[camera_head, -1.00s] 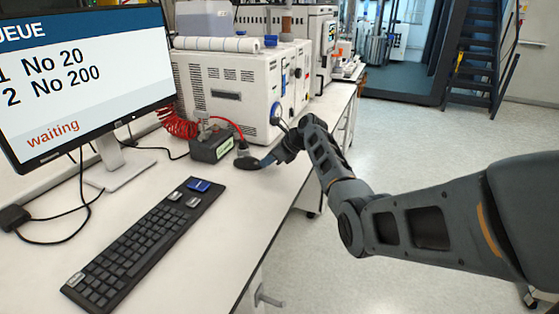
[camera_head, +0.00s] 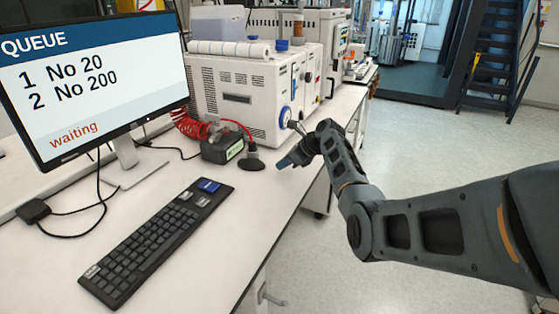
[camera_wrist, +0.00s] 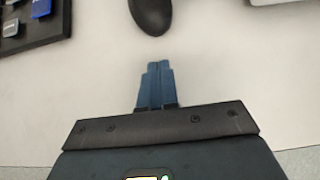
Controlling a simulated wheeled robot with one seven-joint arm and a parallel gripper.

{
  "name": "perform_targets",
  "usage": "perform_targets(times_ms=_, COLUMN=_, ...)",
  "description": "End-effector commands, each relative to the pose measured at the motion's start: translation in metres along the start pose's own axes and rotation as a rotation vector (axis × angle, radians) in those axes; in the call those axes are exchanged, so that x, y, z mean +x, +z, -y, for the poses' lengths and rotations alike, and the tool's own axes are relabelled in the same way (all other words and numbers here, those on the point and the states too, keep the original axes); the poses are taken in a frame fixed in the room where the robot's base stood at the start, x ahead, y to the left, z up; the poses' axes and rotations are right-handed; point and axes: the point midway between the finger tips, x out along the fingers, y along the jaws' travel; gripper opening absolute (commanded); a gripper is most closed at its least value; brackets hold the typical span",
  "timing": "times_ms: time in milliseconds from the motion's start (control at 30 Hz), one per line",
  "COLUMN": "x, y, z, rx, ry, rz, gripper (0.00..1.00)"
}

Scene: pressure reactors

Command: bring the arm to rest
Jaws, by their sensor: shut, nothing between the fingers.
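My gripper (camera_head: 284,163) is at the end of my dark grey arm, over the right edge region of the white bench in the head view. In the wrist view its blue fingers (camera_wrist: 157,68) are together with nothing between them. A black rounded object on the bench (camera_head: 251,160) stands just left of the fingertips, apart from them. It also shows at the top of the wrist view (camera_wrist: 151,14).
A keyboard (camera_head: 158,240) lies on the bench before a monitor (camera_head: 92,80) reading "QUEUE". A dark box with a green label (camera_head: 222,148) and a white instrument (camera_head: 240,93) stand behind. Open floor (camera_head: 430,150) lies right of the bench.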

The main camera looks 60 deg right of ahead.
Motion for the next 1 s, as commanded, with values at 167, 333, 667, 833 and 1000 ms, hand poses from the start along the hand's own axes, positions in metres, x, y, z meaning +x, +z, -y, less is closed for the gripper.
perform_targets(times_ms=167, x=-0.036, y=-0.001, z=0.0, rx=-0.002, ry=-0.004, rz=0.002, gripper=0.0)
perform_targets(times_ms=333, x=-0.065, y=-0.001, z=0.0, rx=-0.002, ry=-0.003, rz=0.001, gripper=0.0)
perform_targets(times_ms=667, x=-0.086, y=-0.001, z=0.0, rx=-0.001, ry=-0.001, rz=0.0, gripper=0.0)
perform_targets(times_ms=833, x=-0.086, y=-0.001, z=0.0, rx=-0.001, ry=-0.001, rz=0.0, gripper=0.0)
perform_targets(times_ms=1000, x=-0.086, y=-0.001, z=0.0, rx=0.0, ry=-0.001, rz=0.0, gripper=0.0)
